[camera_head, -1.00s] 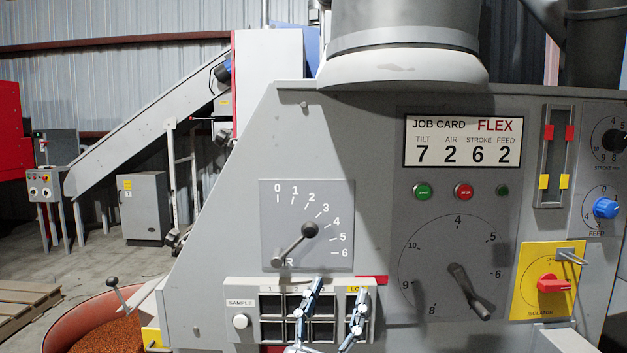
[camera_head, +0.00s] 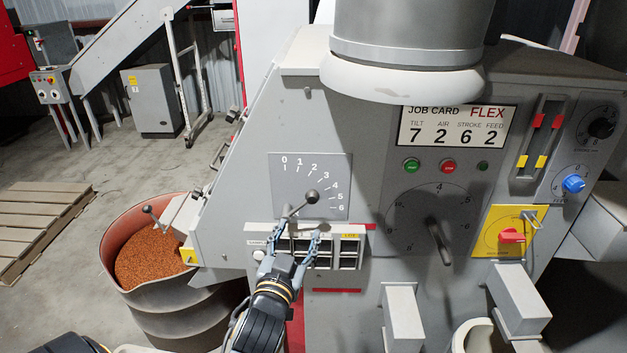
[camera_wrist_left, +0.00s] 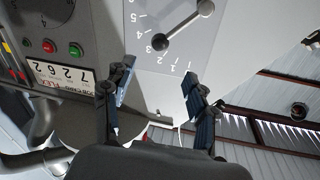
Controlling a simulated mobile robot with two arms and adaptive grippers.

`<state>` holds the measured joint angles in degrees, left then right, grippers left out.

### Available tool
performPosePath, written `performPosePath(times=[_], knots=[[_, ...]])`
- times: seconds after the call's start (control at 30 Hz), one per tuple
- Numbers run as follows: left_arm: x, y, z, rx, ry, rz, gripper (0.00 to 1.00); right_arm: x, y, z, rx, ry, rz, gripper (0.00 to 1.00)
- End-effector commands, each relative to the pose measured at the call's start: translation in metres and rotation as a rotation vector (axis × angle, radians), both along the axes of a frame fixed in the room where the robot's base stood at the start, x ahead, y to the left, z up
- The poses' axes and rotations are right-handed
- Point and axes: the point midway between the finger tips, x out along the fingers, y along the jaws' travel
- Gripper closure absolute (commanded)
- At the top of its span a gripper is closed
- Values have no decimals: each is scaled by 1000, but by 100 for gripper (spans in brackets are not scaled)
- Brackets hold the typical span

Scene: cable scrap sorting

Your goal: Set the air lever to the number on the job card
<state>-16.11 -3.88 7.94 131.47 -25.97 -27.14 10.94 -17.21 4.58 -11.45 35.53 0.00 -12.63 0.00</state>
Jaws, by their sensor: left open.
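The job card (camera_head: 457,128) reads TILT 7, AIR 2, STROKE 6, FEED 2. The air lever (camera_head: 302,206) sits on a grey plate (camera_head: 337,167) numbered 0 to 6. My right gripper is not in view.
Sample bins (camera_head: 348,254) lie behind and beside the fingers. A large dial with a lever (camera_head: 438,241), a yellow isolator plate (camera_head: 497,222) and a blue feed knob (camera_head: 573,184) are to the right. A drum of orange granules (camera_head: 152,258) stands left, with a pallet (camera_head: 38,222) beyond.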

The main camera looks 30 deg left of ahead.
Motion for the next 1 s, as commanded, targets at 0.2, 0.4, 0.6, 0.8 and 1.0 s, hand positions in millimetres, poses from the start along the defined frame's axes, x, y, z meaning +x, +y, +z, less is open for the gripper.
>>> performPosePath(times=[0.2,0.4,0.6,0.8,1.0], knots=[[24,9,3,3,0,1,43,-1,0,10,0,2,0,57],[65,24,4,3,0,1,43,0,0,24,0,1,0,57],[101,38,3,3,0,1,43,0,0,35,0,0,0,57],[122,46,1,1,0,1,43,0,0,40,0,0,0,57],[129,48,0,1,-1,1,43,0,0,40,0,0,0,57]])
